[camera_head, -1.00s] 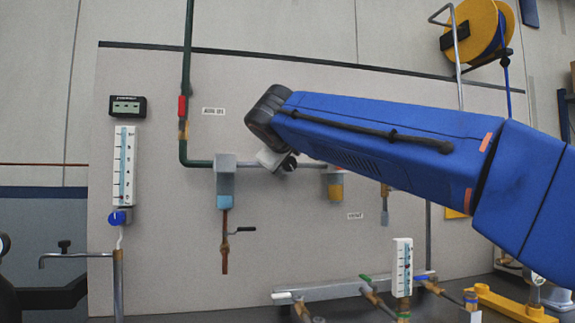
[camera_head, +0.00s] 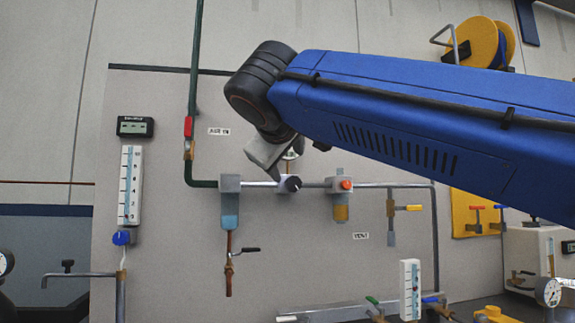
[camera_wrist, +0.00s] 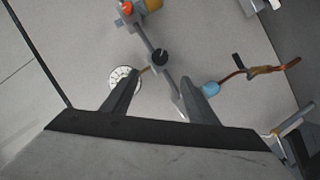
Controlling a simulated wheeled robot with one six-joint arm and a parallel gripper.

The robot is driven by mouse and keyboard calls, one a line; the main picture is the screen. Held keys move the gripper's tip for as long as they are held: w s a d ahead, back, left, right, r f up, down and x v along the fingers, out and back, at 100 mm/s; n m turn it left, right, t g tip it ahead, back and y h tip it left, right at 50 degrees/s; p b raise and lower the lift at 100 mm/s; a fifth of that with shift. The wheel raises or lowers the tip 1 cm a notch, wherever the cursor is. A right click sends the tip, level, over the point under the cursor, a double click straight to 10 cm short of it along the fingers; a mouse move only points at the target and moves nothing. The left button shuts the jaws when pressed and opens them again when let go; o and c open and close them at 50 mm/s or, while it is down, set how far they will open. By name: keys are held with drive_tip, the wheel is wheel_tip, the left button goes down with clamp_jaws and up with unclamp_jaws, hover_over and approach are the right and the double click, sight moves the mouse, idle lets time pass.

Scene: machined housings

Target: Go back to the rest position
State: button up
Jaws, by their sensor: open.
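My gripper (camera_wrist: 160,77) is open and empty in the wrist view. Its two dark grey fingers point at the wall panel with a clear gap between them. Past the fingertips, the black knob (camera_wrist: 160,57) on the grey pipe shows, with a round white gauge (camera_wrist: 124,80) partly behind the left finger. In the head view my blue arm reaches in from the right, and the grey gripper body (camera_head: 265,152) hangs below its dark wrist, just above the pipe. The fingers are mostly hidden there. The black knob (camera_head: 290,184) is below and right of the gripper body.
The grey panel (camera_head: 150,270) carries a filter with a blue bowl (camera_head: 230,212), an orange-knobbed unit (camera_head: 345,184), a green pipe (camera_head: 192,100) and a flowmeter (camera_head: 130,185). A yellow hose reel (camera_head: 477,40) is behind my arm. A small flowmeter (camera_head: 410,290) stands low in front.

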idle(0.5)
drive_tip(key=s+d+f+m+g+h, duration=0.1)
drive_tip(key=s+d+f+m+g, duration=0.15)
drive_tip(key=d+f, duration=1.05)
drive_tip(key=s+d+f+m+g, duration=0.15)
drive_tip(key=d+f+g, duration=0.25)
drive_tip(key=d+f, duration=0.9)
drive_tip(key=s+d+f+m+g, duration=0.1)
drive_tip(key=s+d+f+m, duration=0.1)
drive_tip(key=s+f, duration=0.4)
drive_tip(key=s+d+f+m+g+y, duration=0.1)
drive_tip(key=s+f, duration=0.6)
drive_tip(key=f, duration=0.8)
drive_tip(key=s+d+f+m+g, duration=0.2)
drive_tip(key=s+f, duration=0.4)
drive_tip(key=f, duration=0.5)
drive_tip(key=shift+s+d+m+y, duration=0.3)
drive_tip(key=shift+d+m, duration=0.3)
drive_tip(key=shift+d, duration=0.6)
